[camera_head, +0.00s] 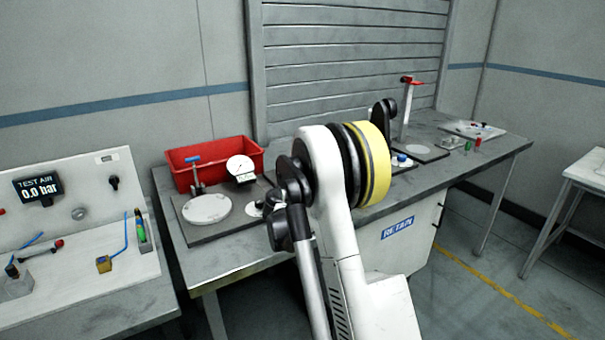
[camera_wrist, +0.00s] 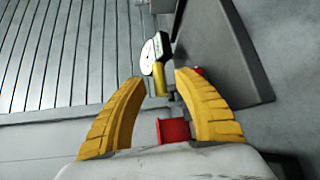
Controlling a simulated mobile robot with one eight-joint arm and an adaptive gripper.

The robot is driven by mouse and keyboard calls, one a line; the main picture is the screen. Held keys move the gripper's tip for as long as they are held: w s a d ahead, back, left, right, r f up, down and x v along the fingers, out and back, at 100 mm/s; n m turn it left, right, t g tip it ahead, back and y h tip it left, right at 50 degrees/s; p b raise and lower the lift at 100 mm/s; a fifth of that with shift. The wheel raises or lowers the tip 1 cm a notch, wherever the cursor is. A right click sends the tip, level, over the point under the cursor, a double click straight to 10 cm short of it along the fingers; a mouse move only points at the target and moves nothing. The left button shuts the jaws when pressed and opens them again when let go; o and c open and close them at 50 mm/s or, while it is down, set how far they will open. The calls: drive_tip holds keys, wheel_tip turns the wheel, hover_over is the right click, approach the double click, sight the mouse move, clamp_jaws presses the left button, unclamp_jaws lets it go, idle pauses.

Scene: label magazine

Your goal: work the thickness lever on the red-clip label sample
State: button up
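My gripper (camera_wrist: 160,78) shows in the wrist view as two curved yellow fingers, apart. A thickness gauge with a white round dial (camera_wrist: 148,57) and a yellow part stands just beyond the fingertips. A red block (camera_wrist: 173,130) shows between the fingers, nearer the palm, with gaps to both fingers. Another bit of red shows behind the right fingertip. I cannot tell which red thing is the label's clip, and I cannot make out the lever. In the head view a white dial gauge (camera_head: 240,166) stands by the red bin; my arm hides my gripper there.
A grey slab (camera_wrist: 215,55) rises close to the right finger. In the head view, the bench (camera_head: 245,262) carries a red bin (camera_head: 215,157), a white disc (camera_head: 206,208) and a red-topped stand (camera_head: 406,115). A test-air panel (camera_head: 85,195) stands at left.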

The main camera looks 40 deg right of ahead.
drive_tip(key=v, duration=1)
